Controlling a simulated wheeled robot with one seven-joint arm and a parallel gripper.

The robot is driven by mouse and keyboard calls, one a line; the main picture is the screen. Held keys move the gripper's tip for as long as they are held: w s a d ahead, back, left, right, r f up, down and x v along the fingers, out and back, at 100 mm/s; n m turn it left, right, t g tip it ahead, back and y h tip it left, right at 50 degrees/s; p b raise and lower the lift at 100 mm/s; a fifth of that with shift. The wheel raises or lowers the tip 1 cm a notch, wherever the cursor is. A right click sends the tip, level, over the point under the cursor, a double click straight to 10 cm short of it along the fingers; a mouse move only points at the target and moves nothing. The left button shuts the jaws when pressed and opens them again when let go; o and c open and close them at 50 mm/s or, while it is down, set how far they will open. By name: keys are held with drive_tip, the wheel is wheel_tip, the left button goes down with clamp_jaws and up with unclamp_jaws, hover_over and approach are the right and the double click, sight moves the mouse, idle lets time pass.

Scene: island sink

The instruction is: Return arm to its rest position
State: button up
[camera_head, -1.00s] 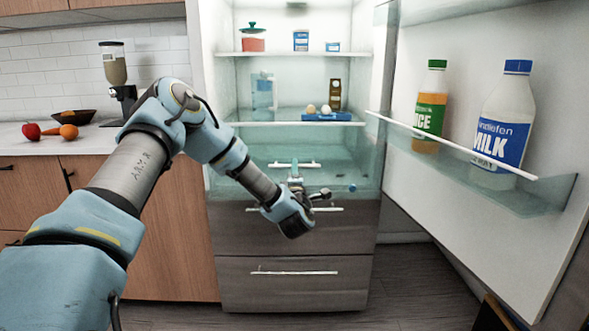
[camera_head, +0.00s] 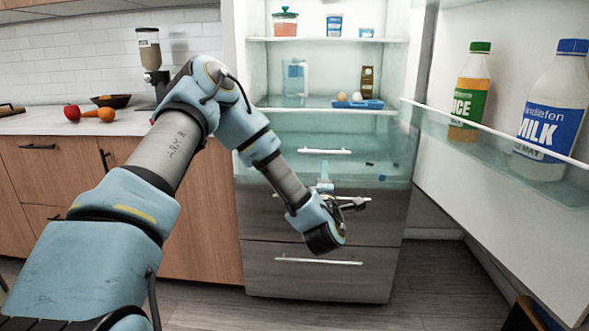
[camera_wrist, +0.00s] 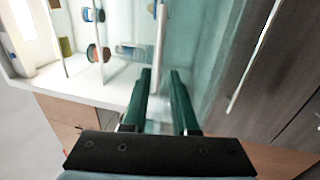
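My arm (camera_head: 175,145) reaches out from the lower left of the head view, bends at a raised elbow, and slopes down to the right. My gripper (camera_head: 343,201) is in front of the fridge's drawer fronts, below the shelves. In the wrist view, its two green fingers (camera_wrist: 161,74) stand apart with a narrow gap and nothing held between them. In the head view the fingers are small and partly hidden by the wrist.
The fridge door (camera_head: 490,190) stands open at right, holding a juice bottle (camera_head: 470,88) and a milk bottle (camera_head: 552,115). A blue tray (camera_head: 358,104) with eggs sits on a shelf. The counter (camera_head: 70,125) is at left. Floor shows below the drawers.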

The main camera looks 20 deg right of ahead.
drive_tip(key=a+r+m+g+y+p, duration=0.2)
drive_tip(key=a+m+g+y+p, duration=0.35)
drive_tip(key=a+m+g, duration=1.05)
drive_tip(key=s+a+r+y+p, duration=0.1)
drive_tip(key=s+a, duration=0.4)
drive_tip(key=a, duration=0.3)
drive_tip(key=s+a+r+n+y+p, duration=0.1)
drive_tip(key=s+a+r, duration=0.1)
drive_tip(key=s+a, duration=0.3)
drive_tip(key=s+a+r+y+p, duration=0.1)
drive_tip(key=s+a, duration=0.4)
drive_tip(key=a, duration=0.6)
drive_tip(key=shift+s+a+r+n+g+p, duration=0.25)
drive_tip(key=shift+r+n+g+p, duration=0.15)
drive_tip(key=shift+r+p, duration=0.25)
